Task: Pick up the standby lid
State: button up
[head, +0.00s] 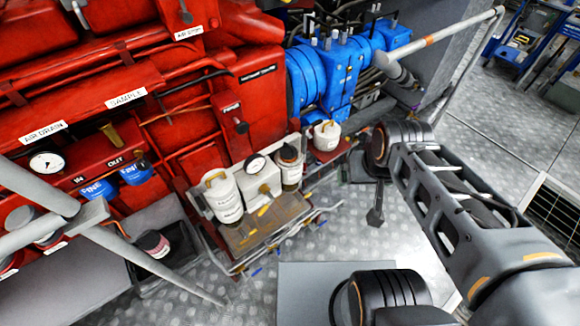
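I cannot make out which part is the standby lid; no label reading "standby" is legible. Candidates with tops sit by the red machine: a white canister (224,197), a white box with a round gauge (262,183), a jar with a dark lid (290,167) and a small white jug (326,136). My arm reaches in from the right. My gripper (375,214) points down at its end, small and dark, right of the jar and jug and apart from them. Its fingers are too small to tell open from shut.
The canister and box stand on a brown tray (240,240) with rails. The red machine (180,80) and blue pump (335,75) fill the back. A grey pole (150,262) crosses at left. A dark-lidded jar (152,243) stands low left.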

aim_at(326, 135)
jog(key=z, duration=1.5)
jog(key=i, duration=0.95)
jog(key=u, duration=3)
